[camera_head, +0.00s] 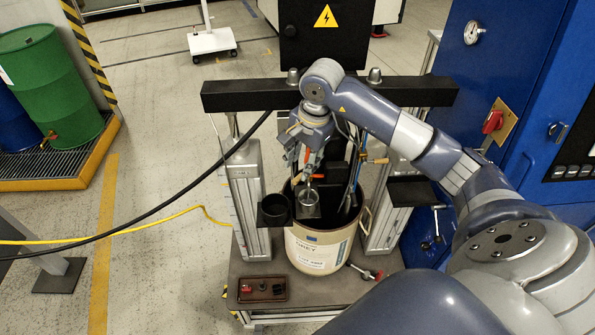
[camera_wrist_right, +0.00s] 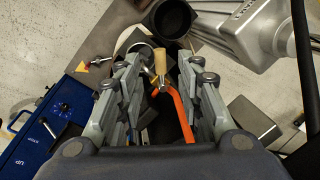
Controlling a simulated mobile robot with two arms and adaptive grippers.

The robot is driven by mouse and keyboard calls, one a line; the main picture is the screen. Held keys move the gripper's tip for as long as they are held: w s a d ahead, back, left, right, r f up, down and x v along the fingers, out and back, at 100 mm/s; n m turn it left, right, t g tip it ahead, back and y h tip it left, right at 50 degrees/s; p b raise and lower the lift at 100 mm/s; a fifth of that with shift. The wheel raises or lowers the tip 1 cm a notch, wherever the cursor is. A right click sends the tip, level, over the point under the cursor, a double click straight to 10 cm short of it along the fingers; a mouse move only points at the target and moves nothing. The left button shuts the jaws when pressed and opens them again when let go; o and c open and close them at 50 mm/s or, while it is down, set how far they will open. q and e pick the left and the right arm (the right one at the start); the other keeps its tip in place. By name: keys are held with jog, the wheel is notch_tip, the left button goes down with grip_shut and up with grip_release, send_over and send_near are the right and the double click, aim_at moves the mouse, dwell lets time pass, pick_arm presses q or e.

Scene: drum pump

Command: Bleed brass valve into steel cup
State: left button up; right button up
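The steel cup (camera_head: 309,196) stands upright on a small dark plate at the front rim of the drum. Part of its rim shows in the wrist view (camera_wrist_right: 137,44), behind a brass-coloured cylinder (camera_wrist_right: 160,62) that looks like part of the valve. An orange lever (camera_wrist_right: 182,112) bends back from beside that cylinder. My right gripper (camera_head: 308,160) hangs above the cup, pointing down. In the wrist view its fingers (camera_wrist_right: 160,90) are apart, with the lever between them and no clear contact. The cup's contents cannot be made out. My left gripper is not in view.
A black cup (camera_head: 274,209) stands left of the steel cup. The cream drum (camera_head: 318,250) sits between two metal columns under a black crossbeam (camera_head: 245,95). A black hose crosses at left.

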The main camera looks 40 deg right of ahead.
aim_at(296, 179)
jog(key=f, duration=0.2)
jog(key=w+f+p, duration=0.1)
jog(key=f, duration=0.2)
jog(key=shift+a+f, duration=0.2)
jog(key=shift+f, duration=0.15)
grip_shut()
